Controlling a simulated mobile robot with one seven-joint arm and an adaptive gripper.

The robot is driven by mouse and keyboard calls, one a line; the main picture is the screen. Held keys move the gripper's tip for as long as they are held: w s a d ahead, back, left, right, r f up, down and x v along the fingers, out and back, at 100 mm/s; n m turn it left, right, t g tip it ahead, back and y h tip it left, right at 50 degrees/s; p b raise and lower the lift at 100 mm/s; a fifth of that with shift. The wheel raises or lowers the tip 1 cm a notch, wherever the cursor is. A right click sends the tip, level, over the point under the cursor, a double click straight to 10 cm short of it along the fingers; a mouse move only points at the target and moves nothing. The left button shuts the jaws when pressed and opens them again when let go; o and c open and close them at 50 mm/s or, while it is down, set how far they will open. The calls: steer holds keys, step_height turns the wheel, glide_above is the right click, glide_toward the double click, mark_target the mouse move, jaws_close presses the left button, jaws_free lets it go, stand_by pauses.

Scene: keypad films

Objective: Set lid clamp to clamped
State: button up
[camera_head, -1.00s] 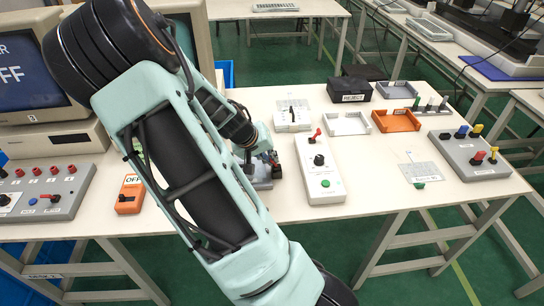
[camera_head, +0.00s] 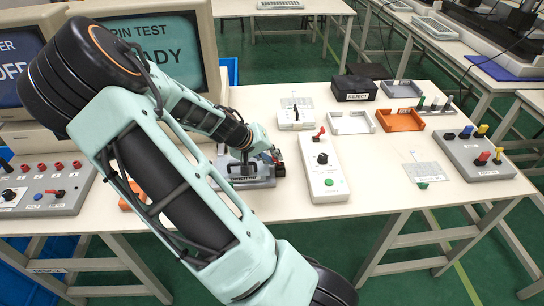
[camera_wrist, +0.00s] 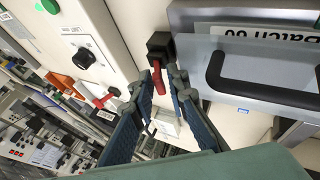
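The lid clamp is a red lever (camera_wrist: 159,78) on a black block (camera_wrist: 160,46) at the edge of a grey fixture, near the centre of the wrist view. The fixture's clear lid (camera_wrist: 215,60) has a black handle (camera_wrist: 262,85) and covers a "Batch" label. In the head view the fixture (camera_head: 262,182) sits left of the white keypad box. My gripper (camera_wrist: 165,82) is open, its blue-grey fingers on either side of the red lever, closer to it on the left. Whether a finger touches it I cannot tell. In the head view my gripper (camera_head: 268,155) is partly hidden at the fixture's right end.
A white box (camera_head: 321,168) with a red lever, black knob and green button stands just right of the fixture. Behind are a white switch box (camera_head: 295,118), white tray (camera_head: 350,124) and orange tray (camera_head: 400,121). A monitor (camera_head: 160,52) stands behind my arm.

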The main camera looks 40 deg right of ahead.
steer(key=v, duration=1.2)
steer(key=shift+a, duration=0.1)
